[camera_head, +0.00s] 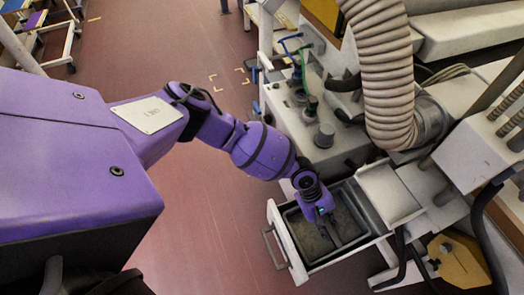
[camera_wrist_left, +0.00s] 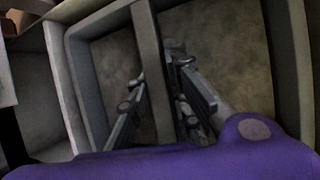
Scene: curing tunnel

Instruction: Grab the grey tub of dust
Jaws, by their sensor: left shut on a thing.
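The grey tub (camera_head: 345,249) is a rectangular open bin sitting inside a pulled-out white drawer (camera_head: 285,243). Brown-grey dust covers its bottom. A grey bar (camera_wrist_left: 145,30) runs across the tub's top in the left wrist view, where the tub's rim (camera_wrist_left: 289,75) also shows. My left gripper (camera_head: 328,232) reaches down into the tub. In the wrist view its fingers (camera_wrist_left: 160,85) lie on either side of the bar and are shut on it. The bar's part between the fingers is partly hidden. My right gripper is in neither view.
A grey machine top with knobs (camera_head: 324,136) stands just behind the drawer. A thick ribbed hose (camera_head: 383,70) hangs to its right. The drawer's handle (camera_head: 272,246) faces left. The red floor (camera_head: 215,220) left of the drawer is clear.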

